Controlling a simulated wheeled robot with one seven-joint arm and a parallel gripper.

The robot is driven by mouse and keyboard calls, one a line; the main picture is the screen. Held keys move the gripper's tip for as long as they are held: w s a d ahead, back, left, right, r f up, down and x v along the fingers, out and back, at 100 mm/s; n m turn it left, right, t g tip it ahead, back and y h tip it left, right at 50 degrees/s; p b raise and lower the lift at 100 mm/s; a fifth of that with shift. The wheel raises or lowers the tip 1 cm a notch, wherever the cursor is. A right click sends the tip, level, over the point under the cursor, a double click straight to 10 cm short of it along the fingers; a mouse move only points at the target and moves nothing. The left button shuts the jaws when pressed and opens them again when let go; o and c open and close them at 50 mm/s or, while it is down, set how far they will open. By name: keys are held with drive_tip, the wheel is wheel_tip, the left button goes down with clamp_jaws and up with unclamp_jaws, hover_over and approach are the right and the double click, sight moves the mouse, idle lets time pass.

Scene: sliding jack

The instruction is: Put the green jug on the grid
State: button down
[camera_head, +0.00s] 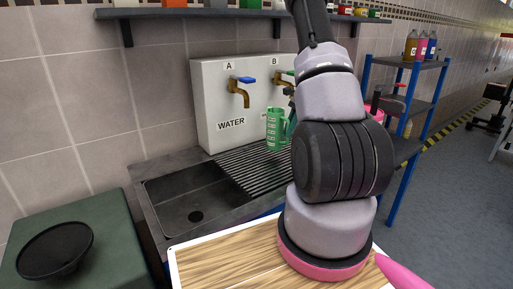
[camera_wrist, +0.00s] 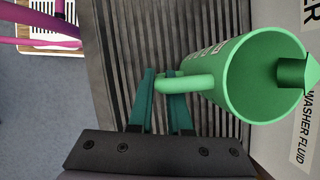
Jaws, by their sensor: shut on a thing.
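The green jug (camera_head: 276,130) has white markings and stands upright at the grid, in front of tap B in the head view. In the wrist view the jug (camera_wrist: 218,70) shows its open, empty mouth and its spout to the right. My gripper (camera_wrist: 162,82) is shut on the jug's handle (camera_wrist: 188,81), one teal finger on each side. In the head view my arm largely hides the gripper. The grid (camera_head: 245,170) is the dark ribbed drainboard right of the sink; it also shows in the wrist view (camera_wrist: 115,60). I cannot tell whether the jug's base touches it.
A white panel (camera_head: 212,95) marked WATER carries tap A (camera_head: 240,90) and tap B (camera_head: 283,78) behind the grid. The sink basin (camera_head: 195,195) is left of the grid. A blue-framed shelf rack (camera_head: 424,105) stands to the right. A black bowl (camera_head: 55,250) sits at the lower left.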

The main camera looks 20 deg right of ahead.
drive_tip(key=a+f, duration=0.3)
drive_tip(key=a, duration=0.9)
drive_tip(key=shift+a+f, duration=0.25)
drive_tip(key=shift+a, duration=0.05)
drive_tip(key=shift+f, duration=0.15)
drive_tip(key=c, duration=0.8)
unclamp_jaws()
drive_tip(key=shift+c, duration=0.2)
